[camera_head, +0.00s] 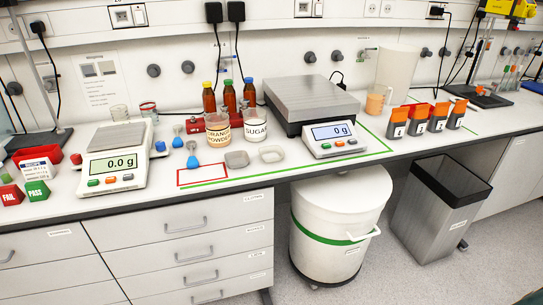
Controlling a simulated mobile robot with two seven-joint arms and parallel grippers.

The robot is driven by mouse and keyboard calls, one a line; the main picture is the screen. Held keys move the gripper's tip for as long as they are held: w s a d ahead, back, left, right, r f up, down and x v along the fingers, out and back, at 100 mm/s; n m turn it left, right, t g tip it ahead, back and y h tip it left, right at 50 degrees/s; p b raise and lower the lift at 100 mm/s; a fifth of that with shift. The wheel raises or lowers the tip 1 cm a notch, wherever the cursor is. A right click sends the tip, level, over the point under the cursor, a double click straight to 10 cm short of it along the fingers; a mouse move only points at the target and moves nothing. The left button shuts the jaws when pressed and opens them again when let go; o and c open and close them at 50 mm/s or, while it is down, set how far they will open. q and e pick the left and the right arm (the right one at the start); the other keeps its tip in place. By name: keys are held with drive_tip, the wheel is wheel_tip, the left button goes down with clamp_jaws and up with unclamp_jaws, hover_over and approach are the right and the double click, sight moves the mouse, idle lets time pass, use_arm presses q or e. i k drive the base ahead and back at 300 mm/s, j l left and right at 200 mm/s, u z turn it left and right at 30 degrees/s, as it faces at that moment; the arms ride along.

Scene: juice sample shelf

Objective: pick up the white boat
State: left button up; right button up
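Two small shallow weighing boats lie side by side on the white bench in front of the jars. The right one, a white boat (271,154), looks paler, with an off-white rim. The left one, a grey boat (237,159), looks darker. Both rest flat and look empty. They lie close to each other, with a small gap between them. Neither of my grippers is in view.
Behind the boats stand an orange powder jar (218,130) and a sugar jar (255,125). A small balance (115,160) stands further left. The bench's front edge is close.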

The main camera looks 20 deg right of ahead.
sight(277, 149)
drive_tip(key=u, duration=0.5)
drive_tip(key=l+u, duration=0.9)
drive_tip(key=k+l+u, duration=0.1)
drive_tip(key=l, duration=0.65)
drive_tip(key=k+l+u, duration=0.15)
drive_tip(key=l, duration=0.2)
